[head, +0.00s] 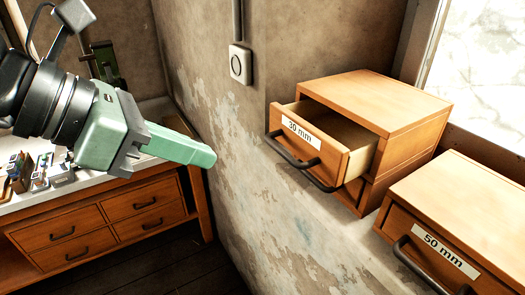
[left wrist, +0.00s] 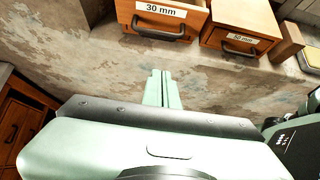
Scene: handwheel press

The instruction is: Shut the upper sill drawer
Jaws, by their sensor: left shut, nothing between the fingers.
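The upper sill drawer (head: 309,146) is the top drawer of a wooden two-drawer box (head: 384,101) on the sill. It is labelled 30 mm, has a dark bar handle (head: 300,162) and stands pulled out, its inside showing. In the left wrist view the drawer front (left wrist: 170,14) is at the top. My left gripper (head: 212,160) is pale green, shut and empty. It is in the air to the left of the drawer, apart from it. In the left wrist view its fingers (left wrist: 161,78) point toward the wall below the drawer. My right gripper is not in view.
A second wooden box (head: 462,215) labelled 50 mm stands on the sill to the right. A workbench (head: 100,214) with drawers and small items is at the left. A wall switch (head: 240,64) is on the peeling wall. The space before the drawer front is free.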

